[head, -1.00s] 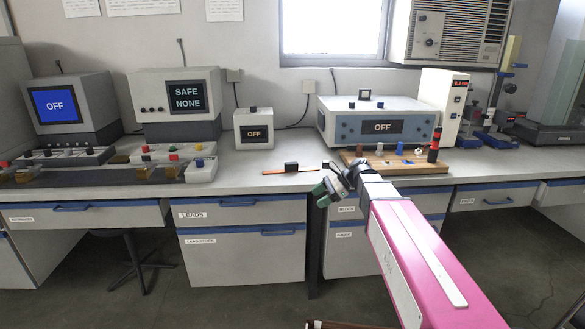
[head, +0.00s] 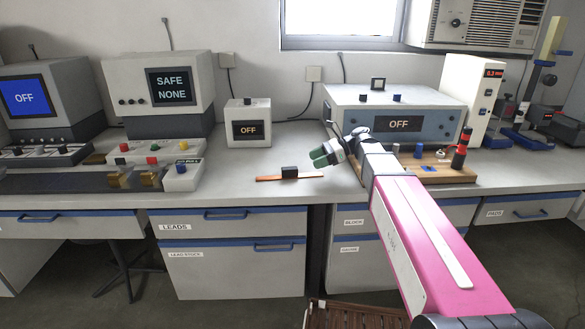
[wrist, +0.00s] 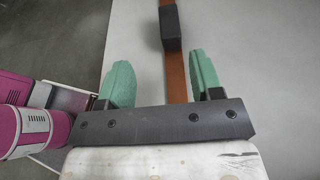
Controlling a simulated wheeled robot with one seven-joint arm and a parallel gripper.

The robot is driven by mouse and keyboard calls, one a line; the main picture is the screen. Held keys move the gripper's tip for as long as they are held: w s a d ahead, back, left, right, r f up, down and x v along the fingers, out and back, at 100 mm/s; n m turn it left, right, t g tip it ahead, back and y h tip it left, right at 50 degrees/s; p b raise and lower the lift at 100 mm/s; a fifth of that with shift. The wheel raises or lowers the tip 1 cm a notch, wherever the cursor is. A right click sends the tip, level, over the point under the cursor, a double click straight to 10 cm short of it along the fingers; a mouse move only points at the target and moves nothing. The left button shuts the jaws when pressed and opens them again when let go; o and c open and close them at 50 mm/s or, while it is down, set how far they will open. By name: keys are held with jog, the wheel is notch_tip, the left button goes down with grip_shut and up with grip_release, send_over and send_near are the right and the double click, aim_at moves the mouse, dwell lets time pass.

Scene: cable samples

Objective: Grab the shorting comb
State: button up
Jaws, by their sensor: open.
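The shorting comb appears to be the flat copper strip with a black block handle (head: 290,173), lying on the bench front of centre. In the wrist view the copper strip (wrist: 178,78) runs up the picture between my fingers, and its black block (wrist: 171,30) is beyond the fingertips. My gripper (head: 328,153), with green finger pads, is open and empty, to the right of the comb in the head view. In the wrist view my gripper (wrist: 160,60) has the strip nearer its right finger. The strip's near end is hidden behind the gripper body.
A larger blue-grey unit (head: 345,122) and a wooden board (head: 455,175) with several parts are to the right. A lead fixture (head: 182,177) is to the left. The bench around the comb is clear.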

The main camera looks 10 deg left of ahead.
aim_at(290, 168)
jog(key=shift+w, duration=0.25)
jog(key=shift+a+f, duration=0.15)
jog(key=shift+a, duration=0.15)
jog(key=x, duration=0.4)
jog(key=shift+a+f, duration=0.1)
jog(key=shift+a, duration=0.15)
jog(key=shift+w+x, duration=0.1)
jog(key=shift+x, duration=1.3)
jog(key=shift+w+x, duration=0.15)
jog(key=shift+x, duration=1.25)
jog(key=shift+a, duration=0.1)
grip_shut()
